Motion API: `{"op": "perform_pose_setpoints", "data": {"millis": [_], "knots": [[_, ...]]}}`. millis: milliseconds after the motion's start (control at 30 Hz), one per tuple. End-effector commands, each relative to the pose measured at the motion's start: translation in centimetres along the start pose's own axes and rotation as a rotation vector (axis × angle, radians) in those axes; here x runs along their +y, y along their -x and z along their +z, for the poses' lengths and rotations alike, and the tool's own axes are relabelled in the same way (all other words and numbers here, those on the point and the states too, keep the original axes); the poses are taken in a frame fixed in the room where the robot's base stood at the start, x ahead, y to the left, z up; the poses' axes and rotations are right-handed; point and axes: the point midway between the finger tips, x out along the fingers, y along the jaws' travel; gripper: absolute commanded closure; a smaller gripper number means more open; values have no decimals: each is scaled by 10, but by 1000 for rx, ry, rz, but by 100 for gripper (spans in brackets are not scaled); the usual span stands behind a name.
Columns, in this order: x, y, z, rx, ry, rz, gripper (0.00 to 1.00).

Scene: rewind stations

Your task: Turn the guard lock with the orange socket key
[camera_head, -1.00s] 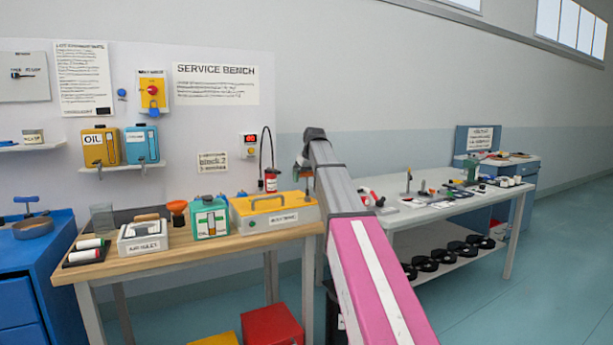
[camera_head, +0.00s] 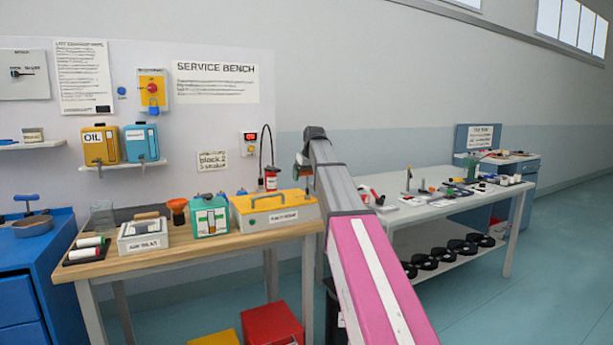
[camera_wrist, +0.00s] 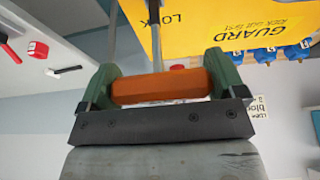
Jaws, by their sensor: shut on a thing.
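My gripper (camera_wrist: 160,85) is shut on the orange handle of the socket key (camera_wrist: 158,88), its green fingers at either end of the handle. A thin grey shaft (camera_wrist: 155,40) runs from the handle up toward the yellow guard face (camera_wrist: 215,25), which reads GUARD and LOCK. The shaft's far end is out of the picture, so I cannot tell whether it meets the lock. In the head view the yellow guard box (camera_head: 275,211) sits at the right end of the wooden bench.
A green container (camera_head: 210,215) and a white box (camera_head: 142,237) stand left of the guard on the wooden bench (camera_head: 180,262). A grey table (camera_head: 440,208) with several small tools is at the right. Blue parts (camera_wrist: 265,54) line the guard's edge in the wrist view.

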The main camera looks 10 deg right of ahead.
Motion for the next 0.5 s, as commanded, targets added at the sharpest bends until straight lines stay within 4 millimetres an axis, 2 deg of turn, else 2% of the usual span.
{"op": "perform_pose_setpoints", "data": {"millis": [500], "knots": [[0, -6, 3, 0, 0, 0, 39]]}}
